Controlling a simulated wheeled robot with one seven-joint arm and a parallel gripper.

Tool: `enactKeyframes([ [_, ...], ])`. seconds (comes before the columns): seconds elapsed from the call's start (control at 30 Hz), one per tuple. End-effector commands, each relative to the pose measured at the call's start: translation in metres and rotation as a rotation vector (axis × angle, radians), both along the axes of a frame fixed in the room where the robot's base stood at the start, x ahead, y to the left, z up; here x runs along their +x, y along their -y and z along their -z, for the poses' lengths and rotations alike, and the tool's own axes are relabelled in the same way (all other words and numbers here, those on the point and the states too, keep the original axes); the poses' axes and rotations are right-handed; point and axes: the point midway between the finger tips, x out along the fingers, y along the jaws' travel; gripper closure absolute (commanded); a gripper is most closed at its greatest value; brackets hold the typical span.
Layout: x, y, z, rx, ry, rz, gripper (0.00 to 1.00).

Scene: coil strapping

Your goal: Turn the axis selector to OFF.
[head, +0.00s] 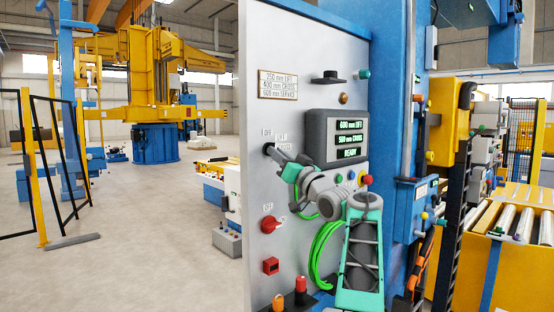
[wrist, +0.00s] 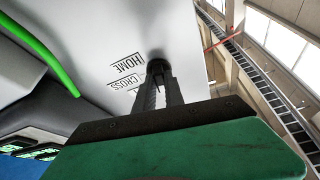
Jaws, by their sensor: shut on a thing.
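The axis selector is a small dark knob (head: 267,150) on the left part of the grey control panel (head: 300,60). A label that reads OFF is at its upper left, with other small labels at its right. My gripper (head: 273,152) reaches it from the lower right and is shut on it. In the wrist view the two dark fingers (wrist: 160,90) close on the knob (wrist: 158,66), with the labels HOME and CROSS beside it. The fingers hide most of the knob, so I cannot tell which position it points to.
A display (head: 348,137) showing LIFT, CROSS and READY lines is right of the knob. A red rotary handle (head: 273,223) and a red box (head: 271,266) sit below. A green cable (head: 322,250) hangs by my arm. Open floor (head: 150,220) lies to the left.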

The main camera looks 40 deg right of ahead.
Motion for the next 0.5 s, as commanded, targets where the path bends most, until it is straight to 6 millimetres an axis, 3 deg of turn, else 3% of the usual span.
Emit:
enactKeyframes([
  [0.5, 0.0004, 0.0031, 0.0012, -0.206, 0.004, 0.001, 1.0],
])
